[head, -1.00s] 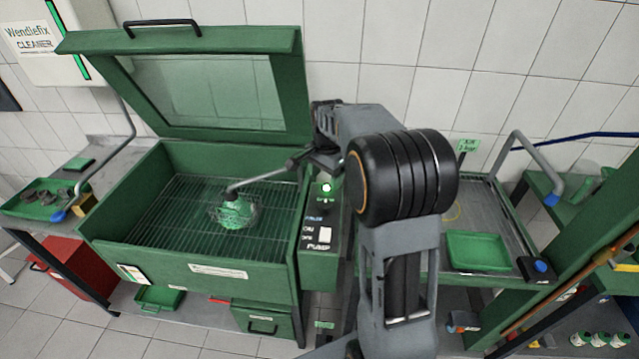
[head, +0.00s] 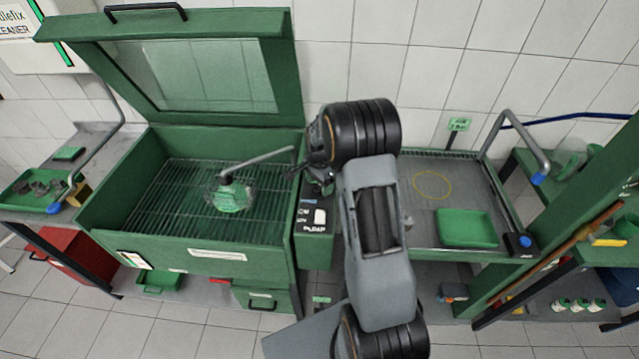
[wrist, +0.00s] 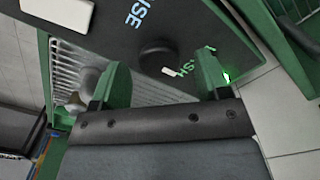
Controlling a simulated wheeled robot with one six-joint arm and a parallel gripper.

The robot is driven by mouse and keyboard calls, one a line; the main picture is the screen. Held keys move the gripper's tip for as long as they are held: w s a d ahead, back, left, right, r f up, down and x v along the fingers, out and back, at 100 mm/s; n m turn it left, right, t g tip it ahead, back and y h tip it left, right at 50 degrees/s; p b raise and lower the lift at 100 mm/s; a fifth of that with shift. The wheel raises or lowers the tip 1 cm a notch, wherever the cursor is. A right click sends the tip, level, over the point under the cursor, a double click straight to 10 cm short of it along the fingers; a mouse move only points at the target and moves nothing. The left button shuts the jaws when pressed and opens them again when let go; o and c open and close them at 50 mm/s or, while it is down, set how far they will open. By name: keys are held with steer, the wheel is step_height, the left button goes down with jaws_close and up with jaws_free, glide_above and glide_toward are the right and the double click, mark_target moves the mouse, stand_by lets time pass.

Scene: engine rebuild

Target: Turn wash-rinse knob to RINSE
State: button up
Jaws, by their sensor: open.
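The wash-rinse knob (wrist: 157,55) is a dark round knob with a white pointer mark, on the dark control panel (wrist: 105,38) in the wrist view. Its mark is on the side toward the WASH lettering (wrist: 187,66); the partly visible RINSE lettering (wrist: 136,12) lies on another side. My gripper (wrist: 163,62) is open, its two green fingers to either side of the knob in the picture. I cannot tell whether they touch it. In the head view my gripper (head: 321,180) is over the upper part of the panel and hides the knob.
A green light (wrist: 226,77) glows beside the WASH lettering. The white pump switch (head: 320,216) sits lower on the panel. The washer tub (head: 190,258) stands left with its lid (head: 190,75) raised. A drain table with a green tray (head: 466,228) is at right.

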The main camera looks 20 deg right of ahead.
steer(key=shift+f, duration=0.55)
steer(key=shift+c, duration=0.2)
steer(key=c, duration=0.9)
